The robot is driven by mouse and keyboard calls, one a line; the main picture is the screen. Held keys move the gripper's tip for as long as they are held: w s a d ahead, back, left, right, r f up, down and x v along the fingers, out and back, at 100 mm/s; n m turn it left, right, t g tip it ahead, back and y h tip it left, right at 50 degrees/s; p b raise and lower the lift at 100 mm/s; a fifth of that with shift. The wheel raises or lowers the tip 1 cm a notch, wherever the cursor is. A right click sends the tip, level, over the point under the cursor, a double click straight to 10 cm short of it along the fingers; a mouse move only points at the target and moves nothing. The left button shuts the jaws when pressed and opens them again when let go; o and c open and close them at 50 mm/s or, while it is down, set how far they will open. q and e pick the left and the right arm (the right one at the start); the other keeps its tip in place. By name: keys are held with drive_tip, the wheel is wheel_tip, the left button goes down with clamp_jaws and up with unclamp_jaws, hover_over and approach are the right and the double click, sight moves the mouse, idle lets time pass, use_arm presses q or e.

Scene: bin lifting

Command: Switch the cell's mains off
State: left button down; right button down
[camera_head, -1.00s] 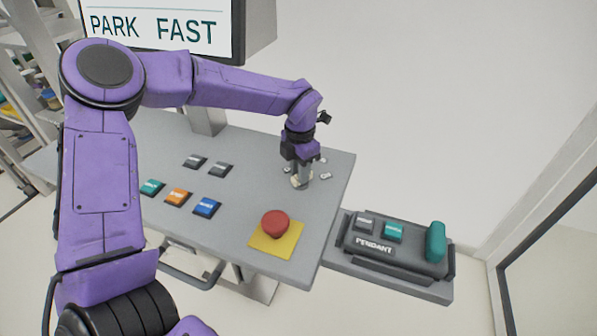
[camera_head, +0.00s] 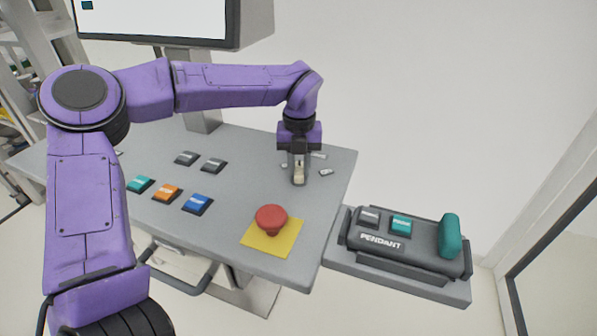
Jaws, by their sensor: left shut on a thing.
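My left gripper (camera_head: 299,178) points down at the back right of the grey console (camera_head: 235,235). It is shut on a small pale knob (camera_head: 299,170), which shows between the fingers. Small grey label plates (camera_head: 326,172) sit around the knob; their writing is too small to read. The fingers hide most of the knob and its base, so I cannot tell its exact setting. My right gripper is out of view.
A red mushroom button (camera_head: 271,218) on a yellow plate (camera_head: 284,243) stands in front of the knob. Teal (camera_head: 140,184), orange (camera_head: 166,193) and blue (camera_head: 197,203) buttons lie left. A pendant (camera_head: 405,250) rests right. A screen (camera_head: 160,18) stands behind.

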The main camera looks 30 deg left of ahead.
sight(298, 168)
use_arm(q)
drive_tip(key=n+b, duration=0.3)
drive_tip(key=shift+w+f+n, duration=0.1)
drive_tip(key=shift+f+n, duration=0.05)
drive_tip(key=shift+n, duration=0.25)
drive_tip(key=shift+n+b, duration=0.55)
drive_tip(key=shift+n, duration=0.15)
drive_tip(key=shift+r, duration=0.2)
drive_tip(key=c, duration=1)
unclamp_jaws()
drive_tip(key=shift+c, duration=0.2)
drive_tip(key=shift+o, duration=0.6)
drive_tip(key=shift+a+f, duration=0.1)
drive_tip(key=shift+a, duration=0.1)
wheel_tip(298, 168, up, 10)
drive_tip(key=shift+r, duration=0.25)
